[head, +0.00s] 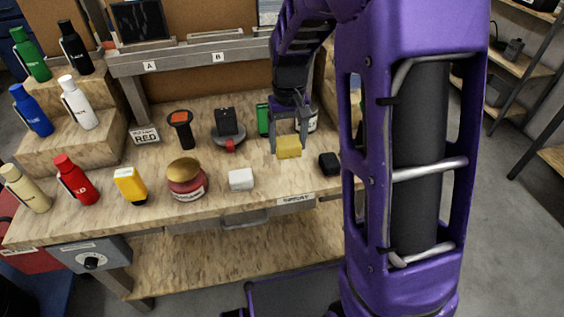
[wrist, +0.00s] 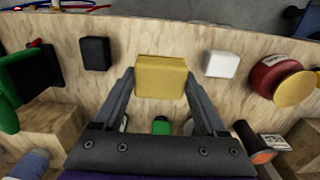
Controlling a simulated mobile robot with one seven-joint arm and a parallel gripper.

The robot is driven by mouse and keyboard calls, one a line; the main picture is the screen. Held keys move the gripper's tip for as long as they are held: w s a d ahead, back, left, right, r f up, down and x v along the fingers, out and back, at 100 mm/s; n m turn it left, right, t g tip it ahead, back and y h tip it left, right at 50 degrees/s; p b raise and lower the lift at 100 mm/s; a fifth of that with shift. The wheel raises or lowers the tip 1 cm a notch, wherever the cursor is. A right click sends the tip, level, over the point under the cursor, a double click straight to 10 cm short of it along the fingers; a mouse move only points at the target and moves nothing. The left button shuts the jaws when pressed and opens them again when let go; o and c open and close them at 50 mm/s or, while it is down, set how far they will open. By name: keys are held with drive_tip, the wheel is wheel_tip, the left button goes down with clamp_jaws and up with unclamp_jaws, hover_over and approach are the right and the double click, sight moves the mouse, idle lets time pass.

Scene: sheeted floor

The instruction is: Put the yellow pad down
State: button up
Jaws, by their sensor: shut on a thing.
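The yellow pad (head: 289,147) is a small block held between the fingertips of my gripper (head: 289,135). In the wrist view the yellow pad (wrist: 161,77) sits between the two fingers of my gripper (wrist: 160,85), which touch its sides. The pad appears to be above the wooden workbench (head: 265,190), near its front right part. The exact gap beneath it is hard to tell.
A white block (head: 241,180) lies to the left of the pad and a black block (head: 329,163) to the right. A gold-lidded jar (head: 186,183), yellow device (head: 130,185) and green item (head: 263,119) stand nearby. Bare wood shows between the blocks, towards the front edge.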

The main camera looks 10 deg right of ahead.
sight(286, 176)
drive_tip(key=shift+w, duration=0.45)
drive_tip(key=shift+s, duration=0.1)
drive_tip(key=shift+f, duration=0.1)
wheel_tip(286, 176, down, 9)
drive_tip(key=shift+f+b, duration=0.15)
drive_tip(key=shift+b, duration=0.3)
